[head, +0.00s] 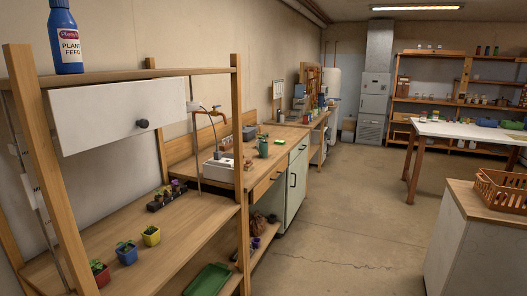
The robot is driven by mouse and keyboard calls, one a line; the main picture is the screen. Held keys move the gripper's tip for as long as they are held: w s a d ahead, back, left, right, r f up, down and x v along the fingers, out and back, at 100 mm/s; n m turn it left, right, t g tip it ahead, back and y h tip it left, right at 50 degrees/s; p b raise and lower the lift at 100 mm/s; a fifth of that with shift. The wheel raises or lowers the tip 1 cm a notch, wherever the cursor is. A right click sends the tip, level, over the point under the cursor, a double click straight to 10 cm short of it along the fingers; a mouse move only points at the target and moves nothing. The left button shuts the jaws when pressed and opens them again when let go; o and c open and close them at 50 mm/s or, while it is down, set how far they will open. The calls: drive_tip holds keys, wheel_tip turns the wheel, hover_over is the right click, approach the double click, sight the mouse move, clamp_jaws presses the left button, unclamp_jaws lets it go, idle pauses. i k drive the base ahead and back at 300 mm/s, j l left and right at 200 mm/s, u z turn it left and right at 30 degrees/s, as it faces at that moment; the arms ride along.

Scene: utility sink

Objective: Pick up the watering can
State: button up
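I cannot make out a watering can for certain. A small dark green vessel (263,149) stands upright on the wooden counter, just right of the white sink (219,170). It may be the watering can, but it is too small to tell a spout or handle. My gripper is not in view.
A wooden rack (240,200) stands close on the left, with potted plants (151,236) on its shelf and a blue plant feed bottle (68,40) on top. A cabinet with an orange basket (503,190) stands at right. The concrete floor (345,220) between is clear.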

sight(262, 150)
drive_tip(key=i+l+z, duration=0.25)
drive_tip(key=i, duration=0.5)
drive_tip(key=i+z, duration=0.3)
drive_tip(key=i, duration=0.45)
drive_tip(key=i+l+u, duration=0.1)
drive_tip(key=i+u, duration=0.3)
drive_tip(key=i, duration=0.25)
drive_tip(key=i+l+u, duration=0.4)
drive_tip(key=i, duration=0.2)
drive_tip(key=i+l+u, duration=0.4)
drive_tip(key=i, duration=0.2)
drive_tip(key=i+l+u, duration=0.4)
drive_tip(key=l, duration=0.3)
drive_tip(key=i+l+u, duration=0.4)
drive_tip(key=l, duration=0.45)
drive_tip(key=i+j, duration=0.05)
